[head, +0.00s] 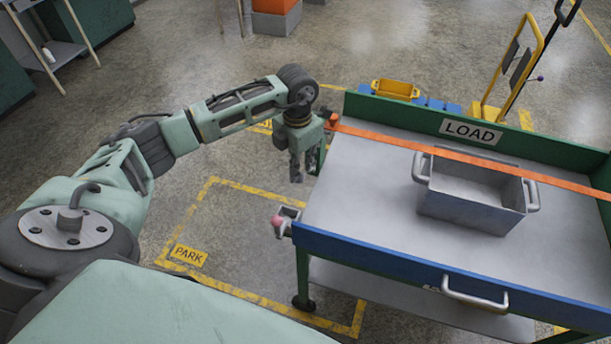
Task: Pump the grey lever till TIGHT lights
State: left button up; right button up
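An orange strap (470,157) runs across the cart (350,200) over the back part of a grey metal bin (470,195). Its left end meets an orange fitting (332,121) at the cart's back left corner. My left gripper (304,178) points down just outside the cart's left edge, below that fitting. Its fingers look apart, with nothing seen between them. A small grey part with a pinkish-red end (279,221) sticks out at the cart's front left corner; I cannot tell if it is the lever. I cannot make out a TIGHT light. My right gripper is out of view.
The cart has a green back wall with a LOAD sign (470,131) and a blue front edge with a handle (474,300). A yellow bin (395,89) and a yellow hand truck (515,70) stand behind it. Floor marked PARK (188,255) is clear.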

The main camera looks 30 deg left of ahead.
pick_arm(q)
jog(key=shift+f+b, duration=0.3)
jog(key=shift+f, duration=0.15)
jog(key=shift+s+d+f+b, duration=0.1)
jog(key=shift+s+f+b, duration=0.3)
jog(key=shift+f, duration=0.3)
jog(key=shift+s+d+f+b, duration=0.1)
jog(key=shift+s+f+b, duration=0.3)
jog(key=shift+f, duration=0.4)
jog(key=shift+s+d+f+b, duration=0.1)
jog(key=shift+s+f+b, duration=0.1)
jog(key=shift+f+b, duration=0.45)
jog(key=shift+s+f+b, duration=0.2)
jog(key=shift+f+b, duration=0.25)
jog(key=shift+f, duration=0.3)
